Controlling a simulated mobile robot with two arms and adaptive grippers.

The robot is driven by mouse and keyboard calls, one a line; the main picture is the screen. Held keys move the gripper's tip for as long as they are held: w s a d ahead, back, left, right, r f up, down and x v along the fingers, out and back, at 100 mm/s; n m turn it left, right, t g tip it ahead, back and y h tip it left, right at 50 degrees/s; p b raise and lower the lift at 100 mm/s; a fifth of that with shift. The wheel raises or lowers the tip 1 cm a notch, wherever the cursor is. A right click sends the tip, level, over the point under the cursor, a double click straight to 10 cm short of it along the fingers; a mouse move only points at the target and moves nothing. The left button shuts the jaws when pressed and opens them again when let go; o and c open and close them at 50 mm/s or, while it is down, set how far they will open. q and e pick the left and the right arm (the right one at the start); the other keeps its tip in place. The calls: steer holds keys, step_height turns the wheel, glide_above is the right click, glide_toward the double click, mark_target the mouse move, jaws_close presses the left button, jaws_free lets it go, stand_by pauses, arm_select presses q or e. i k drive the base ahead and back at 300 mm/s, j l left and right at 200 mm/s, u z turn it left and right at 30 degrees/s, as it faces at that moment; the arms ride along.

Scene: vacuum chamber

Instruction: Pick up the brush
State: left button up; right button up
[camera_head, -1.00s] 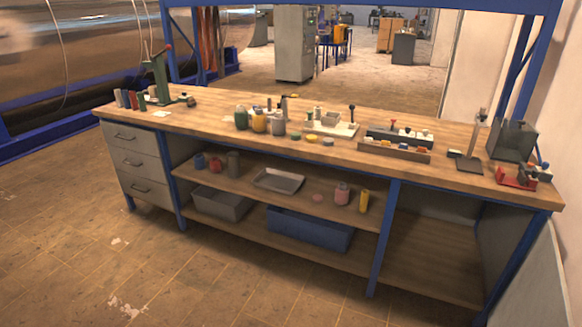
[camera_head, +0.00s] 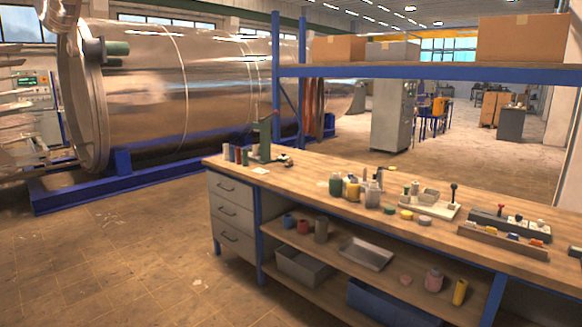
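I cannot make out a brush for certain among the small items on the wooden workbench (camera_head: 320,165). Neither of my grippers is in view.
A large metal vacuum chamber (camera_head: 190,85) on a blue base (camera_head: 75,195) stands at left. Drawers (camera_head: 231,213) and shelves with a grey tray (camera_head: 365,253) and blue bin (camera_head: 385,303) are under the benchtop. The floor (camera_head: 120,260) at front left is clear.

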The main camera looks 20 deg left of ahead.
mark_target(289, 164)
steer(key=i+j+z, duration=0.1)
steer(key=j, duration=0.25)
steer(key=i+j, duration=0.25)
steer(key=j, duration=0.15)
steer(key=i+j+z, duration=0.15)
steer(key=j, duration=0.2)
steer(key=i+j+z, duration=0.1)
steer(key=j, duration=0.3)
steer(key=i+j, duration=0.25)
steer(key=j, duration=0.15)
steer(key=i+j+z, duration=0.15)
steer(key=j, duration=0.3)
steer(key=i+j+z, duration=0.1)
steer(key=j, duration=0.3)
